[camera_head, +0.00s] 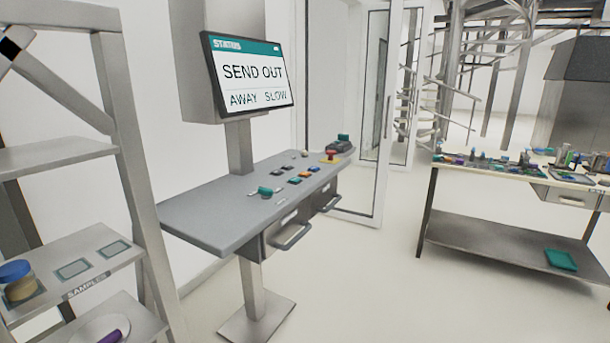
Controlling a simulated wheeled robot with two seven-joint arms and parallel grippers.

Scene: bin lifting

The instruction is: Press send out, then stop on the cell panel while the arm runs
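The cell panel (215,205) is a grey sloped console on a post, left of the middle of the head view. The status screen (250,75) above reads "STATUS", "SEND OUT" and "AWAY SLOW". Neither of my grippers is in view, and no running arm is clearly visible.
A metal shelf rack (135,150) stands close at the left, holding a blue-lidded jar (18,283). A cluttered workbench (480,168) stands at the right with a teal tray (561,260) on its lower shelf. The floor (370,285) between panel and bench is clear. A glass door (355,110) stands behind.

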